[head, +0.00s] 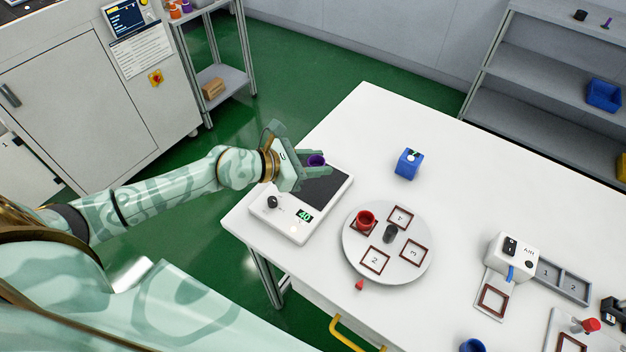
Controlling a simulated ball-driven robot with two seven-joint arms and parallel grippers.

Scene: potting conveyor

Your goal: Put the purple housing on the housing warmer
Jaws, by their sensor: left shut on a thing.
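The purple housing (316,160) is a small cup-like piece held between the fingers of my left gripper (312,160). The gripper is shut on it, and the fingers hide part of it. It is over the upper left part of the housing warmer (325,186), a white device with a dark plate, a black knob and a green display reading about 40. I cannot tell whether the housing touches the plate. My right gripper is not in view.
A round grey turntable (359,253) with numbered square frames carries a red cup (365,219). A blue block (408,163) stands behind it. A white device (513,255) and a grey two-slot tray (562,281) are at the right. The far table middle is clear.

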